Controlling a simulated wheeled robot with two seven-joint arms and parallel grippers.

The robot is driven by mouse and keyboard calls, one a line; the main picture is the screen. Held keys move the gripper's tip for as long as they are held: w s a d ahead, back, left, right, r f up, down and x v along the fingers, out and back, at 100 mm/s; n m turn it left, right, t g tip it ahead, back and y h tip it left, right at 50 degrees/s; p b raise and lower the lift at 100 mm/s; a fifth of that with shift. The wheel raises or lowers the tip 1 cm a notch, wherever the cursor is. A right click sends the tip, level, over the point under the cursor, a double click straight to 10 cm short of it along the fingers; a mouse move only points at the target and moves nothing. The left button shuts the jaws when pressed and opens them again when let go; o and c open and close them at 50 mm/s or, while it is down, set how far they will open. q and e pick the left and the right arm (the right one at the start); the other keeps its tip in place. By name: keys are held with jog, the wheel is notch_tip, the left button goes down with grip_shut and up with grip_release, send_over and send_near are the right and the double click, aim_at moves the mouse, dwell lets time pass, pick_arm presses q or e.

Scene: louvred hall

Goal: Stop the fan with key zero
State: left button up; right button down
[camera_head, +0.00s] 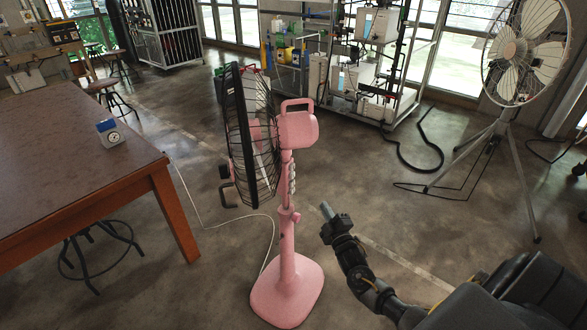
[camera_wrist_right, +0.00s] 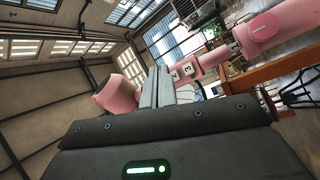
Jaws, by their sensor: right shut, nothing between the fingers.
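A pink pedestal fan (camera_head: 288,262) with a black wire cage stands on the floor in mid view. A column of small pale keys (camera_head: 291,178) runs down its stem below the motor housing. In the right wrist view two white keys (camera_wrist_right: 182,71) with dark marks show on the pink stem; one looks like a 3. The other keys are hidden or too small to read. My right gripper (camera_head: 326,210) is shut and empty, to the right of the stem and apart from it in the head view. Its shut fingers (camera_wrist_right: 158,88) cover part of the fan in the wrist view. My left gripper is out of view.
A brown table (camera_head: 70,165) with a small blue-grey device (camera_head: 109,131) stands at the left. A white tripod fan (camera_head: 524,50) stands at the right. A metal rack (camera_head: 408,60) is behind. A thin white cord (camera_head: 215,222) crosses the floor to the pink fan.

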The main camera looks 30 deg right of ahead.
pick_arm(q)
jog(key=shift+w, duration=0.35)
pick_arm(e)
notch_tip(320, 180, up, 11)
jog(key=w+n+t, duration=0.1)
jog(key=t, duration=0.1)
jog(key=shift+d+f+n+t+h, duration=0.2)
jog(key=shift+d+n+t+h, duration=0.1)
jog(key=shift+d+t, duration=0.1)
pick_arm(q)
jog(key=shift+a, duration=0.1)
pick_arm(e)
jog(key=shift+w+a, duration=0.1)
jog(key=shift+w, duration=0.15)
